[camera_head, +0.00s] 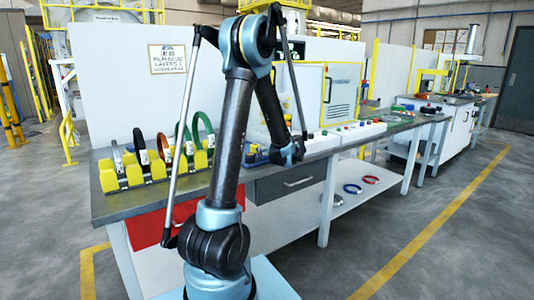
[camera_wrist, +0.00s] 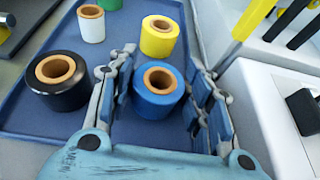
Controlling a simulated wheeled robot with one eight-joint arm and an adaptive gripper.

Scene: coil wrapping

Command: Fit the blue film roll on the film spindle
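The blue film roll (camera_wrist: 153,105) stands upright on a blue tray (camera_wrist: 35,122) in the wrist view, its brown core facing up. My gripper (camera_wrist: 160,82) is around it, one finger at the left and one at the right. The fingers look open with narrow gaps beside the roll; contact is not clear. In the head view my gripper (camera_head: 290,153) is low over the bench, beside the tray area, and its fingers are hard to make out. I cannot pick out the film spindle in either view.
A black roll (camera_wrist: 58,82) stands close to the left finger. A yellow roll (camera_wrist: 159,36) and a white roll (camera_wrist: 91,23) stand farther back. A white machine housing (camera_wrist: 270,105) borders the tray at right. A yellow rack (camera_head: 155,170) holding coils stands left on the bench.

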